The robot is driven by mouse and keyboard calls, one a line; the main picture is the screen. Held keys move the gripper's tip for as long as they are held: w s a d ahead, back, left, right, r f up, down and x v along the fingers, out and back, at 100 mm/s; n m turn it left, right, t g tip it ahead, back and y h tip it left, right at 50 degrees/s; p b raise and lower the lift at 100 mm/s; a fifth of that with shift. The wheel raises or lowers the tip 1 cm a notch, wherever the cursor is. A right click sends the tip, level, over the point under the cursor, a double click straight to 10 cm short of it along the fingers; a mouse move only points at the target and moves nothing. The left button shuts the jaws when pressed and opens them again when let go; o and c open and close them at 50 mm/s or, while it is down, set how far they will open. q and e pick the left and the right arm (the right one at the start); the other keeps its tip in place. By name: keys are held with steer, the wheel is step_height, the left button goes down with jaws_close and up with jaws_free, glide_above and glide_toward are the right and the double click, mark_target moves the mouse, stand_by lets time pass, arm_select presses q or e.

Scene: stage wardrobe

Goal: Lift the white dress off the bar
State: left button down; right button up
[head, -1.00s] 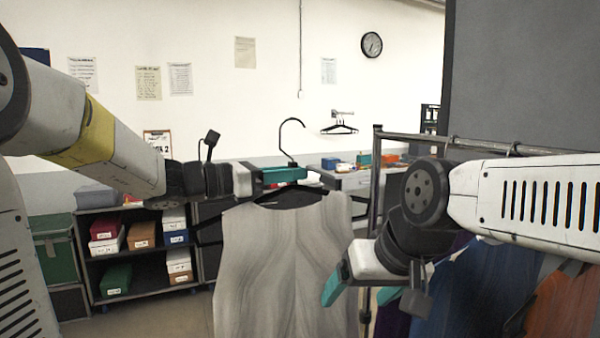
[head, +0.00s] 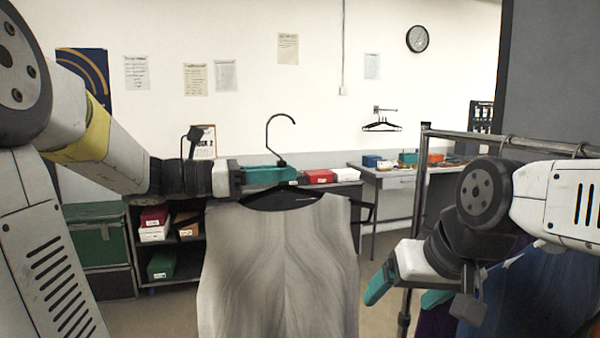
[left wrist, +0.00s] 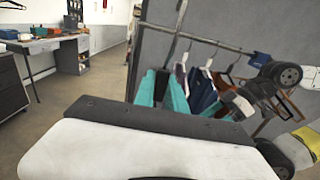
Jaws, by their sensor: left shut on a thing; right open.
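The white dress (head: 285,270), pale greyish with wavy streaks and sleeveless, hangs from a black hanger (head: 281,132) in the head view. My left gripper (head: 268,174) is shut on the hanger just below its hook. The hook's open end is in clear air, touching no bar. The dress hem is cut off by the picture's lower edge. The bar (head: 460,137) of the clothes rack is at the right, apart from the hanger; it also shows in the left wrist view (left wrist: 215,42). My right gripper (head: 408,290) is open and empty, in front of the rack.
Several dark garments (head: 525,285) hang on the rack. Behind the dress stand a shelf with boxes (head: 160,265), a green bin (head: 98,238) and a desk (head: 395,178). A black hanger (head: 382,125) is on a wall hook. Some floor between dress and rack is clear.

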arm_select(q)
steer(key=shift+v, duration=6.1)
